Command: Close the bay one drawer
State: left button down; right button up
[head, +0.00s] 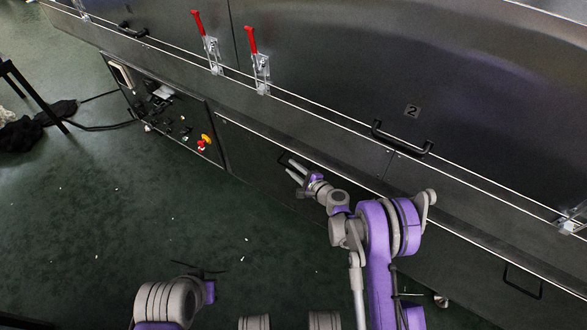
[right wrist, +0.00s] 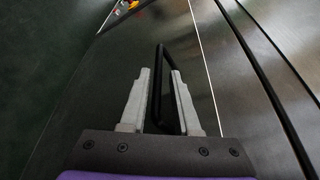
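The dark drawer front (head: 250,155) is low on the long machine, right of the control panel. I cannot tell for sure how far it stands out. Its black loop handle (head: 284,159) is just beyond the tips of my right gripper (head: 293,170). In the right wrist view, the two grey fingers of the right gripper (right wrist: 163,73) are apart, and the black handle (right wrist: 160,55) shows between and beyond them. Contact is not clear.
A second low panel has a black handle (head: 522,282) at the right. Above are a door marked 2 (head: 413,111), a black bar handle (head: 402,138) and red-handled clamps (head: 251,42). The control panel has a red knob (head: 201,144). The green floor at left is mostly clear.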

jog(key=p+v, duration=0.1)
jog(key=v, duration=0.9)
jog(key=shift+s+d+p, duration=0.15)
jog(key=shift+s+p, duration=0.15)
jog(key=shift+s, duration=0.05)
jog(key=shift+r, duration=0.15)
